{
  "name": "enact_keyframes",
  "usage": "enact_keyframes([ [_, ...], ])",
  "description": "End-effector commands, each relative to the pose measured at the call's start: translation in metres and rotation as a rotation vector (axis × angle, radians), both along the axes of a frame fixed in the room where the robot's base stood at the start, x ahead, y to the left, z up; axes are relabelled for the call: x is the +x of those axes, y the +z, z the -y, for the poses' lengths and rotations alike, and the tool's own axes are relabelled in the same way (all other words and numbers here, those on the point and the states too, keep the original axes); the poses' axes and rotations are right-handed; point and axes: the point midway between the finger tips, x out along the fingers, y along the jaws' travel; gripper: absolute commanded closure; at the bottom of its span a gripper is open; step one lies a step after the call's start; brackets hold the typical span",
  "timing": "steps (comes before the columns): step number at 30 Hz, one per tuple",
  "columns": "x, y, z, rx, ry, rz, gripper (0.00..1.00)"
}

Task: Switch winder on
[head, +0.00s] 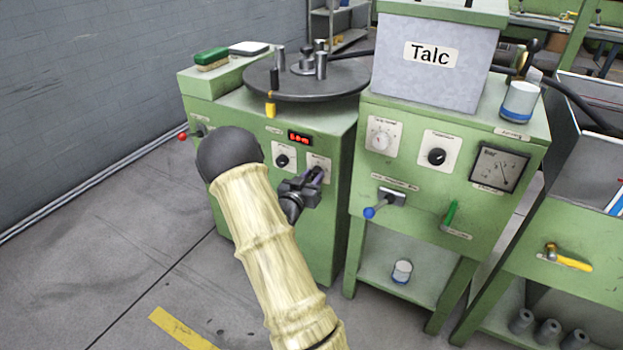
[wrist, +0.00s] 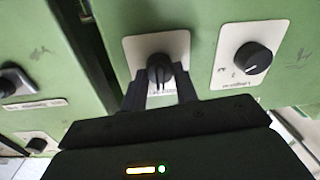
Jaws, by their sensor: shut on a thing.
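The winder (head: 240,120) is the green cabinet at left with a round dark turntable (head: 310,82) on top and a small red-lit display (head: 300,138) on its front. Two dark knobs on pale plates sit below the display. My gripper (head: 312,181) is at the right-hand knob. In the wrist view the two fingers are shut on this black knob (wrist: 160,68), one on each side. Its pointer ridge stands roughly upright in that view. The other winder knob (head: 282,160) is free; it also shows in the wrist view (wrist: 252,58). The fingers hide part of the plate's label.
A green machine with a grey Talc hopper (head: 430,60) stands close at right, with knobs, a gauge (head: 497,168) and a blue-tipped lever (head: 370,212). A red-tipped lever (head: 183,136) juts from the winder's left. Floor at left is clear.

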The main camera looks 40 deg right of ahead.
Motion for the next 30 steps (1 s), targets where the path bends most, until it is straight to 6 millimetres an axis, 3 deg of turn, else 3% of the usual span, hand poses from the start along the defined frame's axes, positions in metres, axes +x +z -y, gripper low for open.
enact_keyframes([
  [30, 0.0014, -0.0034, -0.0005, 0.315, 0.008, 0.774, 0.93],
])
